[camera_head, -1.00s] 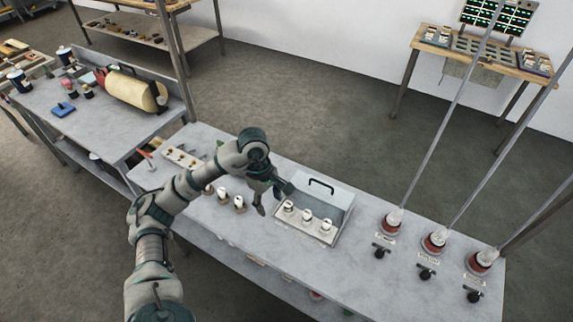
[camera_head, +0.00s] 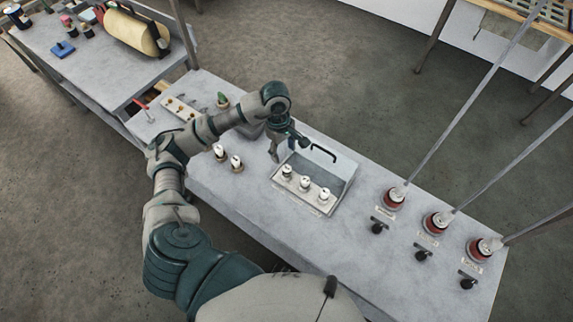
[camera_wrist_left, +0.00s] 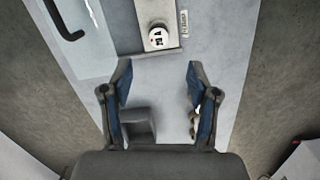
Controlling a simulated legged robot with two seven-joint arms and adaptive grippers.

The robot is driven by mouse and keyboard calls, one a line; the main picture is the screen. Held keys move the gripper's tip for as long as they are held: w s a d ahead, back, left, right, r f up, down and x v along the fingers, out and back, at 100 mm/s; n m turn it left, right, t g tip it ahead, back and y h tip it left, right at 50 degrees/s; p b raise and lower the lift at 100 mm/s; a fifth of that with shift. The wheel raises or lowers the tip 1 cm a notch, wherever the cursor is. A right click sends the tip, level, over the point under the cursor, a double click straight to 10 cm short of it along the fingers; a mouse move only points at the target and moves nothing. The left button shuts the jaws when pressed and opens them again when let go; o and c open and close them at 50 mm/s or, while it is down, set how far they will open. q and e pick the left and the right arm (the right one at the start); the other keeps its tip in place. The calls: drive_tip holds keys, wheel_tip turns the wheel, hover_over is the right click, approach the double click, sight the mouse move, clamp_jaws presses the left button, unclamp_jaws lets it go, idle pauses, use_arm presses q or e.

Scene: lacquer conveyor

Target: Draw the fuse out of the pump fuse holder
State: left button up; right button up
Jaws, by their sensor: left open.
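An open fuse box (camera_head: 345,177) with a raised lid and black handle stands on the grey bench. Three white round fuse holders (camera_head: 304,183) sit in a row on its front panel. Their labels are too small to read, so I cannot tell which is the pump's. My left gripper (camera_head: 288,148) is open and empty above the bench at the box's left end. In the left wrist view the gripper (camera_wrist_left: 157,85) is open, with one white holder (camera_wrist_left: 158,37) beyond its fingertips, apart from them. My right gripper is not in view.
White-topped parts (camera_head: 236,163) stand on the bench left of the box. Three red-based posts (camera_head: 393,198) with long slanting rods stand to the right, with black knobs in front. A grey block (camera_wrist_left: 138,122) shows beside a finger in the left wrist view.

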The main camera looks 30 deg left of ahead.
sight(287, 168)
use_arm(q)
drive_tip(key=f, duration=0.6)
drive_tip(key=d+f, duration=0.1)
drive_tip(key=f, duration=0.2)
drive_tip(key=shift+s+d+f, duration=0.1)
drive_tip(key=shift+f, duration=0.8)
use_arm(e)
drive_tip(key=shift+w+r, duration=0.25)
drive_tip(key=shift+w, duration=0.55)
use_arm(q)
drive_tip(key=c, duration=1.1)
clamp_jaws()
drive_tip(key=shift+o, duration=1)
unclamp_jaws()
clamp_jaws()
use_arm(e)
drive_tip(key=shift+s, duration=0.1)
